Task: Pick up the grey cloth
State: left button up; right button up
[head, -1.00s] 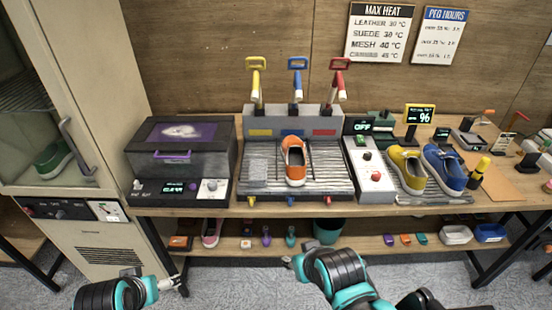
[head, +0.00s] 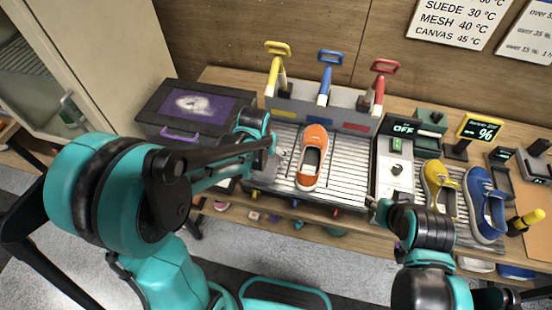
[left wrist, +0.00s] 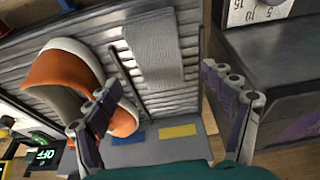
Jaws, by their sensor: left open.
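The grey cloth (left wrist: 153,52) lies flat on the slatted metal rack (left wrist: 190,52) in the left wrist view. In the head view my left arm and gripper hide it. My left gripper (left wrist: 165,105) is open and empty, its fingers spread to either side of the cloth's line, with the cloth beyond them. In the head view the left gripper (head: 277,150) is over the left part of the rack. My right gripper (head: 376,208) is at the rack's front right; its fingers are too small to read.
An orange sneaker (head: 312,158) stands on the rack right of the cloth, near a left finger in the wrist view. A dark box (head: 180,108) is on the left. Yellow, blue and red levers stand behind; a control box (head: 396,165) is on the right.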

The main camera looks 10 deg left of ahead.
aim_at(268, 163)
pick_arm(q)
jog(key=b+x, duration=0.1)
jog(key=x, duration=0.4)
jog(key=shift+d+f+b, duration=0.1)
jog(key=shift+b, duration=0.3)
jog(key=shift+w+f, duration=0.1)
jog(key=shift+f, duration=0.25)
jog(key=c, duration=1.2)
